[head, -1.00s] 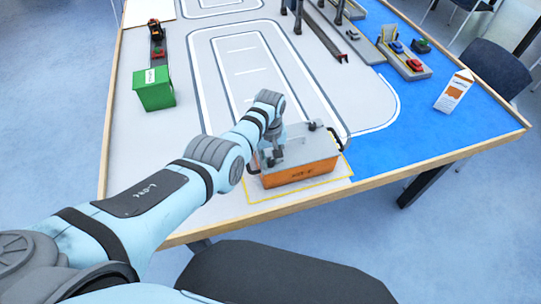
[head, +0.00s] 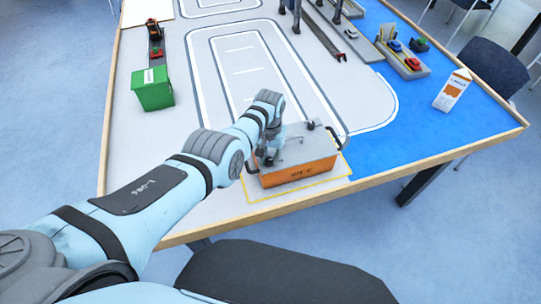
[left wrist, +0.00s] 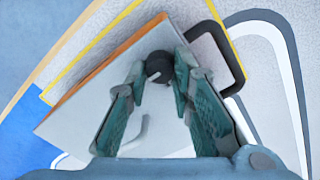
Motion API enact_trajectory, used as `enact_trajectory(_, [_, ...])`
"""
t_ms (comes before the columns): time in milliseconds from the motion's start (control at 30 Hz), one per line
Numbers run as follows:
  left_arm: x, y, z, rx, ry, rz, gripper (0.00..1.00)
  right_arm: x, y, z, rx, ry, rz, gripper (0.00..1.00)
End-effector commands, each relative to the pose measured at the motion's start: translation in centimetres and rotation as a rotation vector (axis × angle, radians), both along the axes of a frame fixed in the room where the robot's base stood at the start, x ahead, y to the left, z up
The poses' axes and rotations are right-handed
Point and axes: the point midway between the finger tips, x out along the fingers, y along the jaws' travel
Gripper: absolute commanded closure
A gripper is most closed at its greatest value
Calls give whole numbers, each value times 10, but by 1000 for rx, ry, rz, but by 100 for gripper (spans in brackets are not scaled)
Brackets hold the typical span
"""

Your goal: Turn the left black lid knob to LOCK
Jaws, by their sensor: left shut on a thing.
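An orange box with a grey lid (head: 300,174) stands on the near part of the table inside a yellow outline. My left gripper (head: 268,158) reaches down onto the left part of the lid and hides the left knob in the head view. In the left wrist view, the black left knob (left wrist: 159,64) sits between the fingertips of my left gripper (left wrist: 158,78), which is shut on it. The right knob (head: 311,125) shows on the right of the lid. I cannot read any LOCK mark. My right gripper is not in view.
A black handle (left wrist: 222,45) stands out from the box end beside the knob. A green bin (head: 153,90) stands at the left, and a white and orange carton (head: 455,90) at the right. The marked lanes behind the box are clear.

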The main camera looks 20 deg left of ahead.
Motion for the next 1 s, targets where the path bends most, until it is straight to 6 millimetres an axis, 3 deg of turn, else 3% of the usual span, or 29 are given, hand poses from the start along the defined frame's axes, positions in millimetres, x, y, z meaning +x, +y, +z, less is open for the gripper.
enact_trajectory(367, [1, -1, 1, -1, -3, -6, 100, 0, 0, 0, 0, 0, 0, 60])
enact_trajectory(400, [1, -1, 1, -1, -3, -6, 77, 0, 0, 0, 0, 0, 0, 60])
enact_trajectory(533, [1, 0, 1, -1, -3, -5, 58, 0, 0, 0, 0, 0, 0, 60])
enact_trajectory(833, [0, 0, 1, 0, -1, -4, 58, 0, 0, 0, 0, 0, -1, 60])
enact_trajectory(1000, [2, 0, 14, 0, -5, -5, 58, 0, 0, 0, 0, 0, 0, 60])
